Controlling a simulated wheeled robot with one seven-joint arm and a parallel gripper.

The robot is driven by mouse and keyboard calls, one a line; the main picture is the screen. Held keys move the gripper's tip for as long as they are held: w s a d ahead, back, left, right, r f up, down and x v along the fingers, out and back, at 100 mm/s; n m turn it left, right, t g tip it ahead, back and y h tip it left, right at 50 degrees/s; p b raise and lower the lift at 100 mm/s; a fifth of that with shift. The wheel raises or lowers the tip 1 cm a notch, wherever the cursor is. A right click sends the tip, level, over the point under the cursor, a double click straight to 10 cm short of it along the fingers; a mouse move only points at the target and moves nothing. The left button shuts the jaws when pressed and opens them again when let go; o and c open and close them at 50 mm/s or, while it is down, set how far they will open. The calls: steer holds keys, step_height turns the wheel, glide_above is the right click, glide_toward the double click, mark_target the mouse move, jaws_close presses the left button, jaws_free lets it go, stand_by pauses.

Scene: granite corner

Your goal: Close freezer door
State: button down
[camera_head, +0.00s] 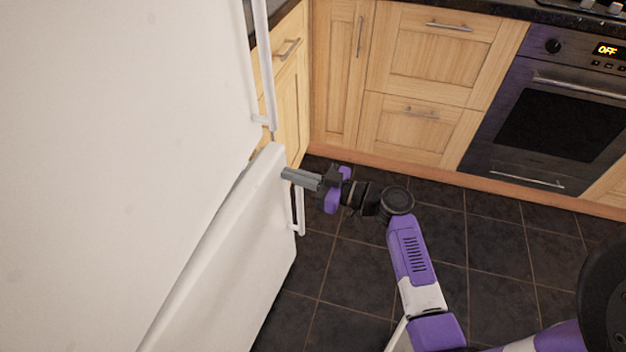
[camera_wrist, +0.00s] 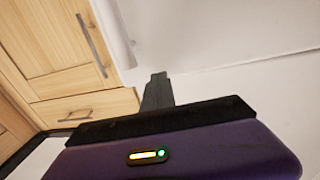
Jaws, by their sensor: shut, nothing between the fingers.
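The freezer door (camera_head: 235,265) is the lower white door at the left in the head view. Its top edge juts out past the upper fridge door (camera_head: 110,110), so it stands slightly ajar. Its white vertical handle (camera_head: 299,212) is on the right edge. My gripper (camera_head: 284,174) is shut and empty, its fingers pointing left at the upper right corner of the freezer door, above the handle. I cannot tell whether the fingertips touch the door. In the wrist view, the shut fingers (camera_wrist: 157,88) point at a white surface.
The fridge handle (camera_head: 264,65) is above my gripper. Wooden cabinets (camera_head: 415,75) line the back, with an oven (camera_head: 550,120) at the right. The dark tiled floor (camera_head: 490,250) is clear in the middle.

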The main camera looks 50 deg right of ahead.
steer(key=shift+x, duration=1.1)
